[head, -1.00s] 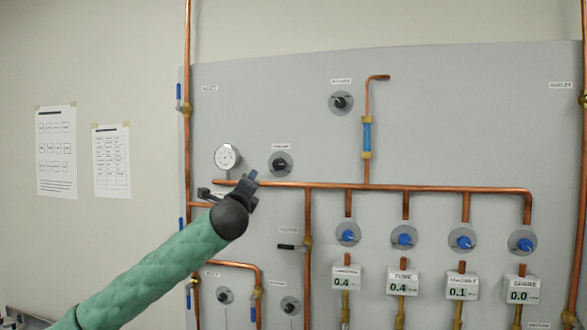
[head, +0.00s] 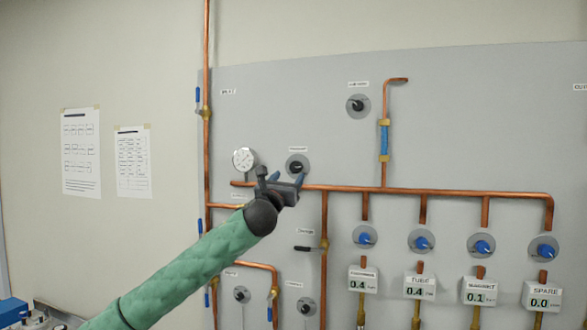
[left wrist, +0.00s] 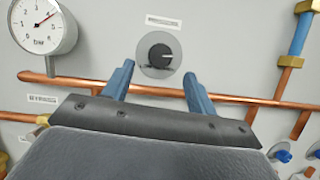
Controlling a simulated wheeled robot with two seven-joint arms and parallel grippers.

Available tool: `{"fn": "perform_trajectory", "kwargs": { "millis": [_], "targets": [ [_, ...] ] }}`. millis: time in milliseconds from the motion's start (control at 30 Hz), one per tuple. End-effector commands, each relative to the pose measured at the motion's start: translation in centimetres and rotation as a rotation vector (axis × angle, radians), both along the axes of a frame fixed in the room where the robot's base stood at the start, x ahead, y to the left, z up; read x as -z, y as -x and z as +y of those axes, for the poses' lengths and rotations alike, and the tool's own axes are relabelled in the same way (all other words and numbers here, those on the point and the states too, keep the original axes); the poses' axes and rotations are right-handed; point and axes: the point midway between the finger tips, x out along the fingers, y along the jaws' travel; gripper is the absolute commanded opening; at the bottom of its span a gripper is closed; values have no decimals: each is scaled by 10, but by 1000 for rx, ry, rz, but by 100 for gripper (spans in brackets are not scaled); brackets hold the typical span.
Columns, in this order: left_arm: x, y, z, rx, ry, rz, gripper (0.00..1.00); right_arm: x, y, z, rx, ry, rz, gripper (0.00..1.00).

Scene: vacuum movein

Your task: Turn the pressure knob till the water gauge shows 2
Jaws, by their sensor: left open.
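The pressure knob (head: 297,166), black on a round grey plate, sits on the grey panel under a small label. In the left wrist view the knob (left wrist: 160,56) shows ahead, between and slightly beyond my fingertips. My left gripper (head: 281,178) is open and empty just below and left of the knob in the head view; its blue fingers (left wrist: 158,72) are apart and not touching it. The round white gauge (head: 244,160) is left of the knob. In the left wrist view the gauge's (left wrist: 43,26) red needle points up-right, seemingly near 4. My right gripper is not in view.
A horizontal copper pipe (head: 420,190) runs just below the knob, behind my fingers. Another black knob (head: 357,106) is up right. Several blue valve knobs (head: 365,238) and digital meters (head: 363,279) are lower right. The panel above the pressure knob is clear.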

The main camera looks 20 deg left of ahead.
Motion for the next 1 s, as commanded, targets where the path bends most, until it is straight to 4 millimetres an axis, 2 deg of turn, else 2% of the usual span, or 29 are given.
{"fn": "perform_trajectory", "kwargs": {
  "millis": [33,100,333,500,767,800,1000],
  "targets": [
    [-8,-7,-1,1,2,1,57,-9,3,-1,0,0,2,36],
    [-12,-17,-2,1,4,2,57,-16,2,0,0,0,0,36],
    [-20,-41,-3,0,3,1,57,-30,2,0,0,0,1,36],
    [-21,-49,-4,2,2,1,57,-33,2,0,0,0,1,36],
    [-20,-50,-4,2,1,1,57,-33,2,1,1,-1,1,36],
    [-20,-50,-4,2,1,0,56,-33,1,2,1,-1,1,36],
    [-20,-50,-3,1,3,0,16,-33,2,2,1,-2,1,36]
  ]
}}
